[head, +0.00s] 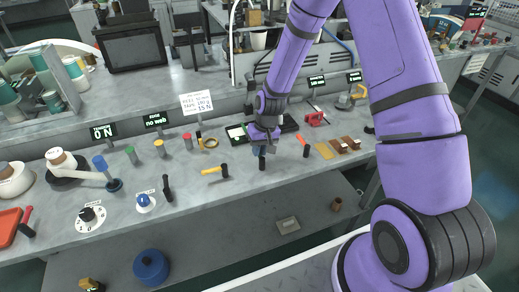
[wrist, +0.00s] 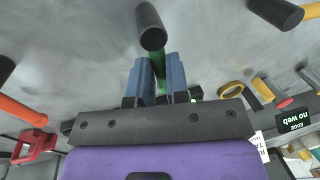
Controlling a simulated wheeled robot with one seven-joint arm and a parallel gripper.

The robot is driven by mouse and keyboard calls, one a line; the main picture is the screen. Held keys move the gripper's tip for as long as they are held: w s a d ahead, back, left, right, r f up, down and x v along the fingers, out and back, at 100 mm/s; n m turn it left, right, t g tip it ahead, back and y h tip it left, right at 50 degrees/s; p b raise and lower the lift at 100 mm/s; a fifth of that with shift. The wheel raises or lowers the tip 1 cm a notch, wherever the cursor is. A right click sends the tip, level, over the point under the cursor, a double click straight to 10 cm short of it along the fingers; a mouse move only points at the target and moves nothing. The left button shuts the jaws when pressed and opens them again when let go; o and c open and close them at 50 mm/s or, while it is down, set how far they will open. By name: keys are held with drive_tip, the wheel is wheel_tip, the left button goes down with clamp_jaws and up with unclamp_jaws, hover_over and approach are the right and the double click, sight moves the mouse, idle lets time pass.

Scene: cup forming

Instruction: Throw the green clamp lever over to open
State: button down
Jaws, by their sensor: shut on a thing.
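The green clamp lever (wrist: 159,68) runs between my gripper's blue fingers in the wrist view. Its black handle end (wrist: 151,26) sticks out past the fingertips. My gripper (wrist: 161,78) is shut on the lever. In the head view my gripper (head: 262,148) is low over the bench, and the black handle (head: 262,163) shows just below it, toward the front edge. My gripper hides most of the lever and its base there.
A yellow lever with a black grip (head: 213,171) lies left of my gripper. A red lever with a black grip (head: 305,150) stands to the right. A red clamp (head: 315,119) and a yellow tape ring (wrist: 232,89) are nearby. The bench's front edge is close.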

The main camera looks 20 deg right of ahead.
drive_tip(key=shift+a+n, duration=0.1)
drive_tip(key=shift+n, duration=0.2)
drive_tip(key=n, duration=0.1)
drive_tip(key=a+n, duration=0.1)
drive_tip(key=n, duration=0.1)
drive_tip(key=shift+g, duration=0.4)
drive_tip(key=n, duration=0.3)
drive_tip(key=a+n, duration=0.1)
drive_tip(key=n, duration=0.1)
drive_tip(key=shift+s+a+g+h, duration=0.1)
drive_tip(key=shift+s+g+h, duration=0.2)
drive_tip(key=shift+g, duration=0.1)
drive_tip(key=n, duration=0.3)
drive_tip(key=s+a+n, duration=0.1)
drive_tip(key=shift+n+h, duration=0.3)
drive_tip(key=shift+h, duration=0.1)
drive_tip(key=n, duration=0.2)
drive_tip(key=s+n, duration=0.1)
drive_tip(key=n, duration=0.1)
drive_tip(key=shift+s+a+n+g+h, duration=0.15)
drive_tip(key=shift+n+g+h, duration=0.15)
drive_tip(key=shift+h, duration=0.1)
drive_tip(key=c, duration=1.1)
unclamp_jaws()
wheel_tip(320, 180, up, 11)
drive_tip(key=w, duration=0.2)
drive_tip(key=shift+f, duration=0.15)
